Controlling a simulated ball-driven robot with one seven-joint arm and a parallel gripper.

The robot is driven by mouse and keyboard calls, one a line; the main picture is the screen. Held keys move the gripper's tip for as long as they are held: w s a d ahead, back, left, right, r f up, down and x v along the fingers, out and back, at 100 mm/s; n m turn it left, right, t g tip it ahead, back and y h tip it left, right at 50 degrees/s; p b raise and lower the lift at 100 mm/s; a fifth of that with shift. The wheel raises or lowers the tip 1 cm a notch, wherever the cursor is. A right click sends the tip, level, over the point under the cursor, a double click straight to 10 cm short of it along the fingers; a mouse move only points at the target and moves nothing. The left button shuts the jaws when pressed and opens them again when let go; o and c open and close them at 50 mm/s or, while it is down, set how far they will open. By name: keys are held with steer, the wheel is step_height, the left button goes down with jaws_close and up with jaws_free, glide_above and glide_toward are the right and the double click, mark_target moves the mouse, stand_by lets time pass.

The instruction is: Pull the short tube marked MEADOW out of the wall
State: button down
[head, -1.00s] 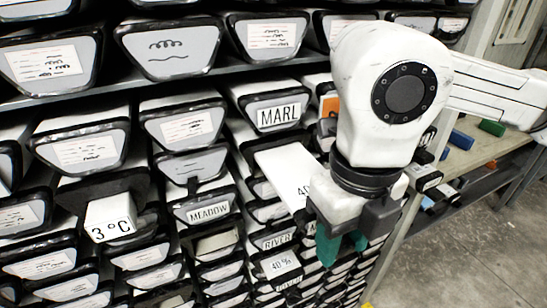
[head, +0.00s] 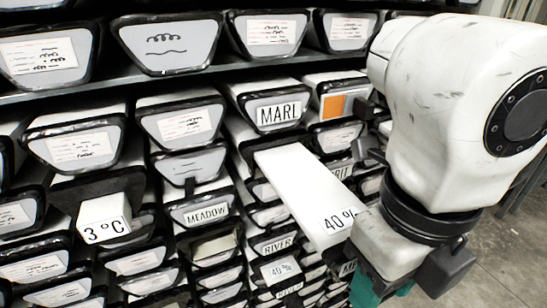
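The tube marked MEADOW (head: 207,214) sits in the wall of tubes, left of the middle, with its dark-rimmed white end facing out. A second label that begins "ME" (head: 347,268) shows low beside my gripper, and the rest of it is hidden. My gripper (head: 376,292) is at the lower right, to the right of and apart from the MEADOW tube. Its teal fingers point down and are partly cut off by the frame's bottom edge. I cannot see whether they are open or hold anything.
A long white box marked 40 % (head: 305,195) juts out of the wall between the MEADOW tube and my gripper. A box marked 3 °C (head: 105,222) juts out at the left. The MARL tube (head: 278,114) is above. Bare floor (head: 490,260) shows at the right.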

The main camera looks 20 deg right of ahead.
steer(key=c, duration=0.5)
jaws_free()
steer(key=shift+s, duration=0.1)
